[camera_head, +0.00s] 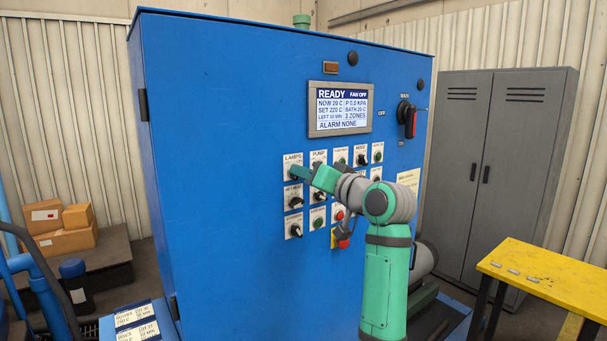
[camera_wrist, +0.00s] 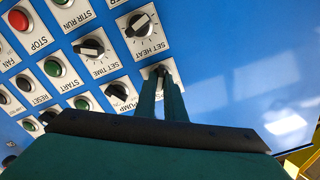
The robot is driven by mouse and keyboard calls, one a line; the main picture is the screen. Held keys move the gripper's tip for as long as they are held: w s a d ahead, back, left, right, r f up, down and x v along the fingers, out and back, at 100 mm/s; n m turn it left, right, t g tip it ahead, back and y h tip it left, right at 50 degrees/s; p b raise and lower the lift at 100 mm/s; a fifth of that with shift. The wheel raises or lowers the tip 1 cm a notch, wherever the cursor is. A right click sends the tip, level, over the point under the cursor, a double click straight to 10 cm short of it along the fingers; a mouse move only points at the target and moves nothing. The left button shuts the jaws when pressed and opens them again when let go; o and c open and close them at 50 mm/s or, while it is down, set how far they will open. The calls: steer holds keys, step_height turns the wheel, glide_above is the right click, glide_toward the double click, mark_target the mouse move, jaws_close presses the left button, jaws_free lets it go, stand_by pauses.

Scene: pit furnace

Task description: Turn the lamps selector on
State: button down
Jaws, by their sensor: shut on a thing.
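The lamps selector (camera_head: 291,160) is the top-left switch on the control panel of the blue cabinet, with a white label plate. My gripper (camera_head: 297,172) reaches it from the right, and its green fingers are shut on the selector's knob. In the wrist view, the two fingertips (camera_wrist: 160,76) meet at the knob on the lamps plate (camera_wrist: 147,71). The fingers hide most of the knob, so I cannot tell which way it points.
The set heat knob (camera_wrist: 141,24) and pump switch (camera_wrist: 118,91) are close beside the fingers. A display (camera_head: 340,108) above reads READY. A red-handled switch (camera_head: 410,122) is at right. A yellow table (camera_head: 540,268) stands at lower right.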

stand_by(0.4)
steer(key=c, duration=1.8)
jaws_free()
steer(key=shift+w, duration=0.1)
steer(key=shift+c, duration=0.2)
steer(key=v, duration=1.1)
steer(key=shift+f, duration=0.1)
